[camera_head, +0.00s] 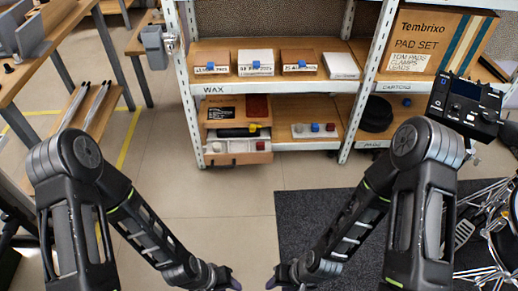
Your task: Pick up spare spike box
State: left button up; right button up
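No label in view clearly reads spike box. Small boxes stand in a row on the upper shelf: a dark one (212,64) at the left, a white-topped one (256,62), a brown one (299,64), and a plain white one (341,66) at the right. The first three have a blue piece on top and a front label too small to read surely. My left gripper (226,281) and my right gripper (282,280) are low at the bottom middle, well in front of the shelves. They are close together, partly cut off, and their finger gaps do not show.
The metal shelf rack (352,99) has a WAX label. Below are an orange-brown drawer unit (238,157), a tray with small knobs (315,131) and a round black thing (375,114). A Tembrixo carton (424,40) stands upper right. A dark mat (310,215) lies on open floor.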

aim_at(315, 127)
jog(key=i+j, duration=0.1)
jog(key=i, duration=1.25)
jog(key=z, duration=2.45)
jog(key=j, duration=0.35)
jog(key=i+j, duration=0.1)
jog(key=j, duration=0.25)
